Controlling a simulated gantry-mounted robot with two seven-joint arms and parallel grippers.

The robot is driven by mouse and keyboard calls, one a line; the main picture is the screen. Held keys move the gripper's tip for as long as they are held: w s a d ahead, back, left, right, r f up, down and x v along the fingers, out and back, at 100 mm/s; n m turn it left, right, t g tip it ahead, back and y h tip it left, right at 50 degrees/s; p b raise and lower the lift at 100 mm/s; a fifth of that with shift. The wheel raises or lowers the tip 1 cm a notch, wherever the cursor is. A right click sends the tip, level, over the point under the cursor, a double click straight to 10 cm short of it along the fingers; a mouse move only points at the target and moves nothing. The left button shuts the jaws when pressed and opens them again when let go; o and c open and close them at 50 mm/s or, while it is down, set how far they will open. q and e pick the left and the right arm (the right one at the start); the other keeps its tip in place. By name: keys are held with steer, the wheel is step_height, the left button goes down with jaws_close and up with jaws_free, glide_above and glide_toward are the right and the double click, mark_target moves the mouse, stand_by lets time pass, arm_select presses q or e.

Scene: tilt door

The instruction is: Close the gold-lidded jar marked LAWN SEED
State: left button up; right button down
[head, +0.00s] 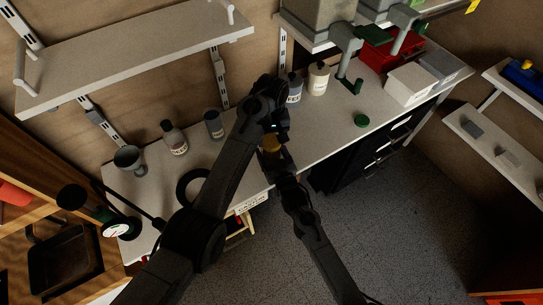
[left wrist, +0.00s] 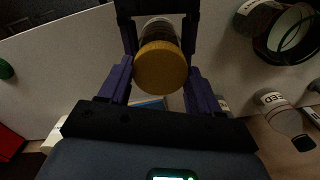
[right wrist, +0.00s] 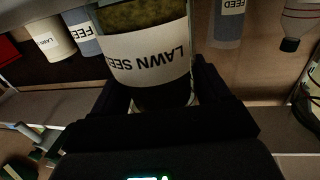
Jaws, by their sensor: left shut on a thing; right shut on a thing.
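The gold lid (head: 271,145) shows between my two grippers in the head view. In the left wrist view the gold lid (left wrist: 161,67) lies between the fingers of my left gripper (left wrist: 160,75), which is shut on it. The jar marked LAWN SEED (right wrist: 147,55) fills the upper middle of the right wrist view, with green-brown contents and a white label that reads upside down. My right gripper (right wrist: 165,95) is shut on this jar. The lid is hidden in the right wrist view. Jar glass shows just behind the lid; I cannot tell whether the lid is seated.
The jar is held near the white bench's front edge. On the bench stand a FEED bottle (head: 293,88), a cream jar (head: 319,78), a bottle (head: 174,138), a grey container (head: 214,125) and a grey cup (head: 130,158).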

arm_select(q)
steer(key=o, duration=1.2)
steer(key=shift+o, duration=0.2)
step_height(320, 180, up, 12)
arm_select(e)
jaws_free()
arm_select(q)
steer(key=shift+r, duration=0.1)
arm_select(e)
steer(key=shift+s, duration=0.1)
steer(key=shift+s+d, duration=0.15)
steer(key=shift+s, duration=0.15)
arm_select(q)
step_height(320, 180, up, 2)
steer(key=p, duration=0.2)
steer(key=shift+r+p, duration=0.25)
steer(key=shift+p, duration=0.1)
arm_select(e)
steer(key=v, duration=1)
